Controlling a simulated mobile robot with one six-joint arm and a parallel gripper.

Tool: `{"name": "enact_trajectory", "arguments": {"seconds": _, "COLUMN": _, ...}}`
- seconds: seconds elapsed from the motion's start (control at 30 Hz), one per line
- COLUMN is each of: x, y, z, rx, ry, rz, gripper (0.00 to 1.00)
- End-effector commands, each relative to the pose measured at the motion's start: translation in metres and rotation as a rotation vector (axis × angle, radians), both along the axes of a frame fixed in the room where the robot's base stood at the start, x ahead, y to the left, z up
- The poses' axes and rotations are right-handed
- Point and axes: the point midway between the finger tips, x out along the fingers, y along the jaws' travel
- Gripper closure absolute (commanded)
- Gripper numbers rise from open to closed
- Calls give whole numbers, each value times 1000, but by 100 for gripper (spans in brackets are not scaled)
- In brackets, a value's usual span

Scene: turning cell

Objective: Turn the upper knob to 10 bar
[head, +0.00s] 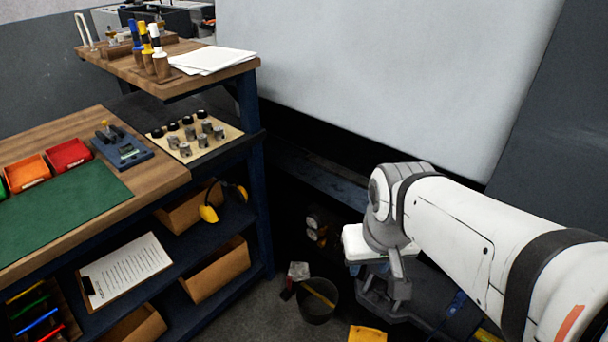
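Two small round knob-like parts sit one above the other in the dark recess below the large pale panel. The upper one (314,222) and the lower one (318,237) are dim and small, and no scale or pressure reading can be made out. My white arm comes in from the right and ends just right of them. Grey and white parts at its end overlap, so I cannot make out the gripper's fingers or whether they are open. I see no contact with the upper knob.
A blue-framed workbench (256,190) with shelves stands at the left. A dark bucket (316,302) stands on the floor below the knob-like parts, with a yellow item (367,334) nearby. A large pale panel (380,75) rises behind. Some floor between bench and bucket is clear.

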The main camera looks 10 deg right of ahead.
Motion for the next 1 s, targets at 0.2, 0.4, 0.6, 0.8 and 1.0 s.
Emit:
{"name": "enact_trajectory", "arguments": {"seconds": 0.2, "x": 1, "y": -1, "z": -2, "rx": -5, "ry": 3, "rz": 4, "gripper": 63}}
{"name": "enact_trajectory", "arguments": {"seconds": 0.4, "x": 26, "y": -17, "z": -24, "rx": -98, "ry": 51, "rz": 66, "gripper": 63}}
{"name": "enact_trajectory", "arguments": {"seconds": 0.6, "x": 86, "y": -41, "z": -64, "rx": -301, "ry": 143, "rz": 224, "gripper": 63}}
{"name": "enact_trajectory", "arguments": {"seconds": 0.8, "x": 155, "y": -60, "z": -110, "rx": -517, "ry": 231, "rz": 389, "gripper": 63}}
{"name": "enact_trajectory", "arguments": {"seconds": 1.0, "x": 229, "y": -72, "z": -164, "rx": -734, "ry": 311, "rz": 550, "gripper": 63}}
